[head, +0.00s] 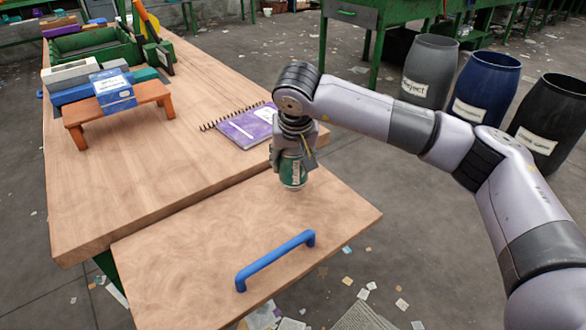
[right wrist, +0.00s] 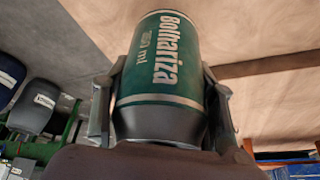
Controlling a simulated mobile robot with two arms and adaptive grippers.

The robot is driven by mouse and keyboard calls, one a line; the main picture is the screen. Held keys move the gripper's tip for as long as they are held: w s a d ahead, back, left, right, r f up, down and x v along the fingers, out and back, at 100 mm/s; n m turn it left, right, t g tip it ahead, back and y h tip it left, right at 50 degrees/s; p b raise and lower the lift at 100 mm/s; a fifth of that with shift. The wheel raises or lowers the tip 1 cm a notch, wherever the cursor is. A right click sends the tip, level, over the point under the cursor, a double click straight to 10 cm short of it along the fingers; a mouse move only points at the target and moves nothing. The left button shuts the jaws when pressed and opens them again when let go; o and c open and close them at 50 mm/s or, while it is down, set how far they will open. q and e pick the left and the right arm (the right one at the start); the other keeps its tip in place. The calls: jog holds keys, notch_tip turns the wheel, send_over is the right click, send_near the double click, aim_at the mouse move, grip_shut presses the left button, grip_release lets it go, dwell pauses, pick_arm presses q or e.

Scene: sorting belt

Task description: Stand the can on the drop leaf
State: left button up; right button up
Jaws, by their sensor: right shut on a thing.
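The green can (head: 292,170) with white lettering is held upright in my right gripper (head: 291,158), over the far right part of the drop leaf (head: 190,268). In the right wrist view the can (right wrist: 158,65) sits between the two fingers (right wrist: 160,105), which press on its sides. The can's base is close to the leaf; I cannot tell whether it touches. The drop leaf is a wooden panel at the front of the table, with a blue handle (head: 275,262) on it. My left gripper is not in view.
A purple notebook (head: 238,127) lies on the table (head: 150,180) behind the gripper. An orange stand (head: 118,112) with boxes and a green crate (head: 90,45) are at the back left. Several barrels (head: 430,68) stand at the right. The leaf is clear around the handle.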

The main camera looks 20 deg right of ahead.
notch_tip(320, 180, down, 3)
jog(key=shift+r, duration=0.1)
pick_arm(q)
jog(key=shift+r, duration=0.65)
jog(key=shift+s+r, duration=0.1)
pick_arm(e)
jog(key=o, duration=0.8)
jog(key=shift+c, duration=0.2)
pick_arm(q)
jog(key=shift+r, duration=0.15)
pick_arm(e)
jog(key=shift+r, duration=0.1)
pick_arm(q)
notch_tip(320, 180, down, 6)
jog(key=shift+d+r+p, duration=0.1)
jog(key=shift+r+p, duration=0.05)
jog(key=shift+p, duration=0.5)
pick_arm(e)
jog(key=v, duration=1.2)
